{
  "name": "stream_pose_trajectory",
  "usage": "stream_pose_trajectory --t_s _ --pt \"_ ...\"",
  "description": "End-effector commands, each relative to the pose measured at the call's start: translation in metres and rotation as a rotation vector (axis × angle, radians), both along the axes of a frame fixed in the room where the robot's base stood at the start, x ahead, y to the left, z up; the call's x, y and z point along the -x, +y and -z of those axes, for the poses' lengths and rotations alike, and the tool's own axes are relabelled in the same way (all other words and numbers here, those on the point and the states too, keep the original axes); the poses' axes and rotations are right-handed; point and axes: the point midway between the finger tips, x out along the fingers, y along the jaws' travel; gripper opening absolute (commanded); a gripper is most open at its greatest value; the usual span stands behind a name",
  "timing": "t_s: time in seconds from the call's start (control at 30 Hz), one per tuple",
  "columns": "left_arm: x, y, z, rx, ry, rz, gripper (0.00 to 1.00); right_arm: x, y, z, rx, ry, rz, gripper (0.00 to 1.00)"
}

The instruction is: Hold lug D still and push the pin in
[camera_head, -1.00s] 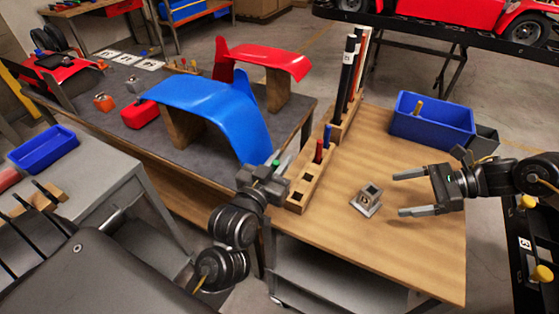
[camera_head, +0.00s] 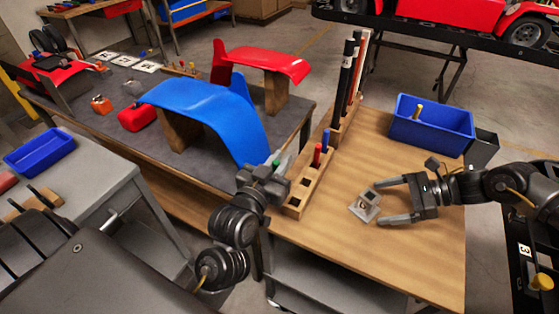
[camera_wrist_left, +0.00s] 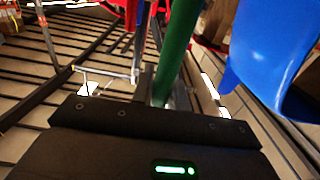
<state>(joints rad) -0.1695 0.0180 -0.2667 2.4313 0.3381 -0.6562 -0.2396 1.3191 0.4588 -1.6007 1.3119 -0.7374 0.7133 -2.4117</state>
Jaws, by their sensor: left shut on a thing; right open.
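Lug D, taken to be the small grey metal block with a square hole (camera_head: 365,207), stands on the wooden bench; its label is too small to read surely. My right gripper (camera_head: 380,202) is open, with its fingertips close to the lug's right side; I cannot tell whether they touch it. My left gripper (camera_head: 276,176) is shut on a green pin (camera_wrist_left: 174,45), just left of the wooden rack. The green pin sticks up from the jaws in the left wrist view; its lower end is hidden.
A wooden rack (camera_head: 296,205) with red and blue pins stands left of the lug. Tall dark rods (camera_head: 347,75) stand behind it. A blue bin (camera_head: 432,127) is at the bench's back right. Blue (camera_head: 215,105) and red fenders sit on the neighbouring table. The bench front is clear.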

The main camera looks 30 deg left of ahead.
Motion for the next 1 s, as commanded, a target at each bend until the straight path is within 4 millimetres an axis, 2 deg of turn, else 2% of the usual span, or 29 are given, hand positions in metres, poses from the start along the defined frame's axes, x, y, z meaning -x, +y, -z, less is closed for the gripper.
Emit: stream_pose_trajectory --t_s 0.1,0.3,0.73,0.77,1.0 --pt "0.000 0.000 0.018 0.000 0.000 0.000 0.00 0.005 0.014 0.014 0.000 -0.001 -0.002 0.91" --pt "0.000 0.000 0.031 0.000 -0.001 0.000 0.00 0.009 0.029 0.020 -0.001 -0.001 0.000 0.91" --pt "0.000 0.000 0.033 0.000 -0.001 0.000 0.00 0.011 0.035 0.019 -0.001 0.000 0.000 0.91" --pt "0.000 0.000 0.033 0.000 -0.001 0.000 0.00 0.011 0.035 0.019 -0.001 0.000 0.000 0.89" --pt "0.000 0.000 0.034 0.000 -0.001 0.000 0.00 0.011 0.035 0.020 -0.001 0.000 0.000 0.58"
